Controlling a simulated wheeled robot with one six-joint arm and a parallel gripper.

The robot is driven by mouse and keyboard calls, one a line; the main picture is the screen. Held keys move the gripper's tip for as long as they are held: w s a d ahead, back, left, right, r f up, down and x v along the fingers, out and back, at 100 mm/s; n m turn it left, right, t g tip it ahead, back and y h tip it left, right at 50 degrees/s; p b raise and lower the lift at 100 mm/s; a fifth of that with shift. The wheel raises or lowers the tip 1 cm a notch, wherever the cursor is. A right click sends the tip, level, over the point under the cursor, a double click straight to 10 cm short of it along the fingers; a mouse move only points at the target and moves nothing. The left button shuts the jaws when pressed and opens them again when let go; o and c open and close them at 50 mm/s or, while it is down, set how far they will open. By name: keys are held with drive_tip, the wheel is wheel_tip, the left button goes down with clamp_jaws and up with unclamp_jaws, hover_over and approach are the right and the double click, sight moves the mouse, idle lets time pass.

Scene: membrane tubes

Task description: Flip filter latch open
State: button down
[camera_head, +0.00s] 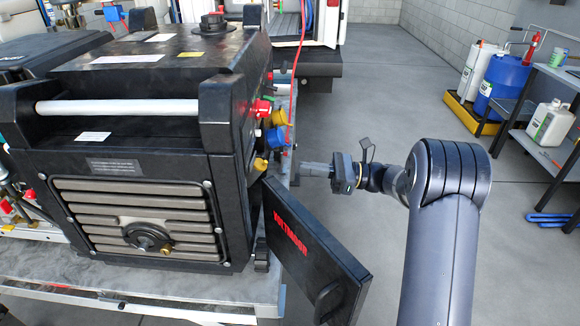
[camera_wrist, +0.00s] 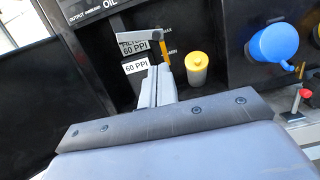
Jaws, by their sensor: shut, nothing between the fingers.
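The big black machine (camera_head: 150,100) stands on a metal bench at left. Its side panel shows in the wrist view with a filter label reading 60 PPI (camera_wrist: 135,66). A pale grey bar (camera_wrist: 138,36) runs across just above the label; it looks like the filter latch, but its exact position is unclear. My gripper (camera_head: 301,170) points left at this side panel, past the open door. In the wrist view my gripper's fingers (camera_wrist: 153,84) are together and empty, their tips close to the label and an orange strip (camera_wrist: 164,53). I cannot tell whether they touch anything.
The open black door panel (camera_head: 310,250) with red lettering juts out below my gripper. A yellow cap (camera_wrist: 197,68) and a large blue cap (camera_wrist: 273,43) stick out right of the fingers. Clear floor (camera_head: 390,85) lies behind my arm; a shelf (camera_head: 545,130) stands far right.

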drive_tip(key=shift+d+f, duration=0.15)
drive_tip(key=shift+d, duration=0.95)
